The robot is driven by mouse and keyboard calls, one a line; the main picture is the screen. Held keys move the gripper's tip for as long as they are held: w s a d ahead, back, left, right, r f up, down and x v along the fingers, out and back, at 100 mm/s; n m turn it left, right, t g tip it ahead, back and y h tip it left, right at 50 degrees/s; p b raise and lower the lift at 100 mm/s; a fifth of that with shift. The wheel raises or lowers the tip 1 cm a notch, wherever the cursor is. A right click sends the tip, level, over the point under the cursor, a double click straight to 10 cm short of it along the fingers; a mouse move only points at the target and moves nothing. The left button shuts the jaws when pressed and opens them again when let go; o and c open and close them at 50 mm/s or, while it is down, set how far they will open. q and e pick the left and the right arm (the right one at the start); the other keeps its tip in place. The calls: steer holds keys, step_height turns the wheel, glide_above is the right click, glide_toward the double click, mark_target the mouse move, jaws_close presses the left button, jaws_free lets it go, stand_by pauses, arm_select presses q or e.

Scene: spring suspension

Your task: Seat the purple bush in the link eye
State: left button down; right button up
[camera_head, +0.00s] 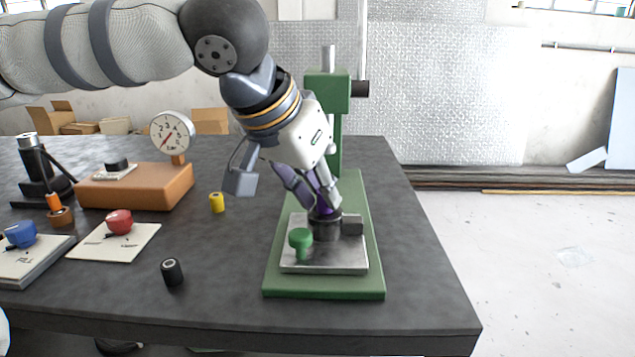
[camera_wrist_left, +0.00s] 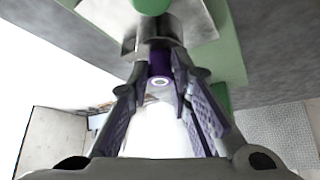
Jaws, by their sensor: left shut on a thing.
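My left gripper (camera_head: 316,199) reaches down over the green press (camera_head: 374,270) and is shut on the purple bush (camera_head: 325,201). In the left wrist view the purple bush (camera_wrist_left: 159,66) sits between the fingertips of my left gripper (camera_wrist_left: 160,88), with a pale ring at its near end. The bush's far end meets a dark round holder (camera_head: 325,229), which I take to be the link eye, on the metal plate (camera_head: 322,262). The fingers hide part of the bush, so I cannot tell how deep it sits. My right gripper is not in view.
The press column (camera_head: 336,125) rises behind my gripper. A yellow bush (camera_head: 217,202), a black bush (camera_head: 172,272), and a dial gauge (camera_head: 172,132) stand left.

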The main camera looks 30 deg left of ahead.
arm_select(q)
steer(key=shift+f, duration=0.1)
steer(key=c, duration=1.5)
jaws_free()
steer(key=shift+o, duration=0.2)
steer(key=v, duration=1.3)
steer(key=shift+w+p, duration=0.25)
steer(key=shift+p, duration=0.1)
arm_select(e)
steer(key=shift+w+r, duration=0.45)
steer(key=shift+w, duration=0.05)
